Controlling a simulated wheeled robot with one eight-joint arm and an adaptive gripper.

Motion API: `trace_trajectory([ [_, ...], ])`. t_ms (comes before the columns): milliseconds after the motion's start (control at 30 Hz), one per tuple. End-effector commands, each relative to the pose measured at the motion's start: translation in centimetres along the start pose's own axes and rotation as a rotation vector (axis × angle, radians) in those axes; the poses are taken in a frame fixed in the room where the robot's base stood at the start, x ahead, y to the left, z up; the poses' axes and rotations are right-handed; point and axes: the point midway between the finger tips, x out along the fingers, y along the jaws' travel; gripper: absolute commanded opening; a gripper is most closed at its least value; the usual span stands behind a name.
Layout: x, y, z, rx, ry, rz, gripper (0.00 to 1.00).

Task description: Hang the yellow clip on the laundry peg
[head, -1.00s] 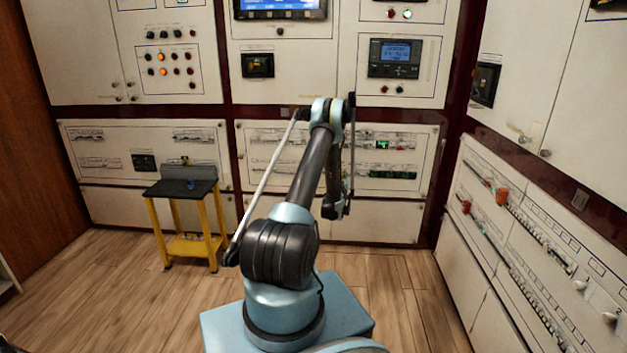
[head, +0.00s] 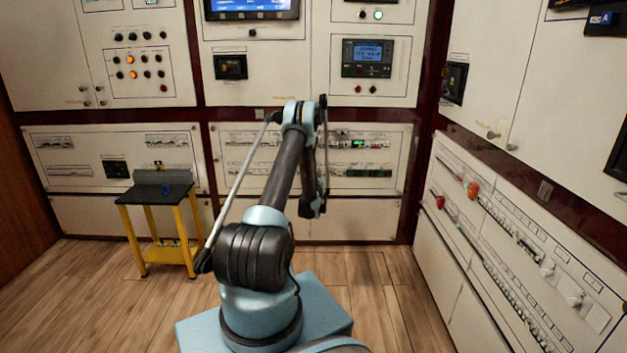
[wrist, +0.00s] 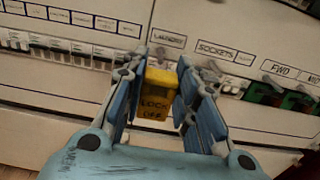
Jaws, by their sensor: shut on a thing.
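The yellow clip (wrist: 155,103), marked "LOCK OFF", is between the fingers of my gripper (wrist: 162,72) in the wrist view. The gripper is shut on it. Its top end points at the pale panel, just below the "LAUNDRY" label (wrist: 168,38). The laundry peg itself cannot be made out clearly there; the clip and fingers cover much of that spot. Whether the clip touches the panel cannot be told. In the head view the clip does not show.
A row of white breakers (wrist: 60,45) lies left of the gripper. The "SOCKETS" label (wrist: 224,52) and green-and-black parts (wrist: 262,93) lie to the right. In the head view, a yellow-legged stand (head: 160,225) is at left and a labelled panel (head: 515,260) at right.

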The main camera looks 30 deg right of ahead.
Motion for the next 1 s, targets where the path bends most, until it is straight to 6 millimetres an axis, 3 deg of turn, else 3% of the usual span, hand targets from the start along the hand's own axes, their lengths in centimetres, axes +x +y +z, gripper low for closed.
trace_trajectory([
  [400,2.9,0.0,0.0,0.0,0.0,-0.001,0.05],
  [1000,3.4,0.0,0.0,0.0,0.0,0.0,0.05],
])
